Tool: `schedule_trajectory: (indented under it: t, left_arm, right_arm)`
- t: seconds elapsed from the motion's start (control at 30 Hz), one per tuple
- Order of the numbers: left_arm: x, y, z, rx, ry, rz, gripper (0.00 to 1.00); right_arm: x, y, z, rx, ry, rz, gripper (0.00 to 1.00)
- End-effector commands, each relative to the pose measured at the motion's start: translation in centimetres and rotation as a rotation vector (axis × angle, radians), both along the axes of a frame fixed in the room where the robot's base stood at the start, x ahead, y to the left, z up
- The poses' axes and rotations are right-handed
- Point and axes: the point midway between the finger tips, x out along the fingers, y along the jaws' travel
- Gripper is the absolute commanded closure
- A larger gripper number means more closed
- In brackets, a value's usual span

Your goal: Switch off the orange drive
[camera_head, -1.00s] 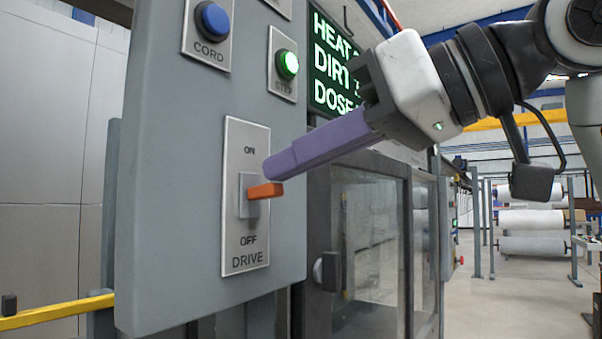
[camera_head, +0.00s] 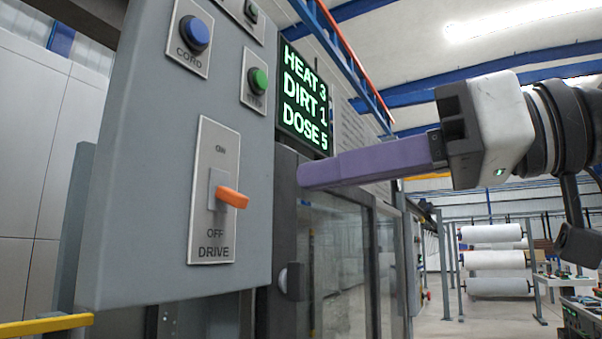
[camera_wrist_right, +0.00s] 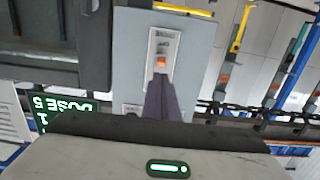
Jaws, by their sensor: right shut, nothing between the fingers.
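The orange drive lever (camera_head: 232,197) sits on the DRIVE plate (camera_head: 207,225), between the ON and OFF labels. It sticks out and slopes down toward OFF. My right gripper (camera_head: 308,175) has long purple fingers, shut and empty. Its tips are to the right of the lever and slightly higher, apart from it in the head view. In the right wrist view the purple fingers (camera_wrist_right: 161,92) point at the lever (camera_wrist_right: 160,63), just beyond their tips. My left gripper is not in view.
The grey panel (camera_head: 130,190) also carries a blue CORD button (camera_head: 194,32) and an unlit-looking green button (camera_head: 258,80). A display (camera_head: 305,103) reads HEAT 3, DIRT 1, DOSE 5. A glazed cabinet (camera_head: 340,260) stands right of the panel. Open floor lies beyond at right.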

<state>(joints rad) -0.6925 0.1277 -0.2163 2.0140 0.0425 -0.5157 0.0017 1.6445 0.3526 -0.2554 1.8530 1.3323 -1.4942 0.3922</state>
Motion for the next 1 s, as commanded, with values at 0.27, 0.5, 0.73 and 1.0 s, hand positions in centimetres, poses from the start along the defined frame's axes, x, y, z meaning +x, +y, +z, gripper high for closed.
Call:
schedule_trajectory:
  t: [0.27,0.5,0.73,1.0]
  left_arm:
    - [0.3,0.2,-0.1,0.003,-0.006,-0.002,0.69]
    - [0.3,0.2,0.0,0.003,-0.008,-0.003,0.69]
    - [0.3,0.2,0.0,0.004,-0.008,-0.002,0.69]
    - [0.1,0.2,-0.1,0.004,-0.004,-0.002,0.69]
  right_arm:
    - [-0.8,-1.4,-0.5,0.000,0.000,0.013,1.00]
    - [-0.8,-1.4,-0.5,-0.001,0.001,0.014,1.00]
    - [-0.8,-1.4,-0.4,-0.001,0.001,0.014,1.00]
    - [3.3,-1.5,-5.2,-0.008,0.066,-0.036,1.00]
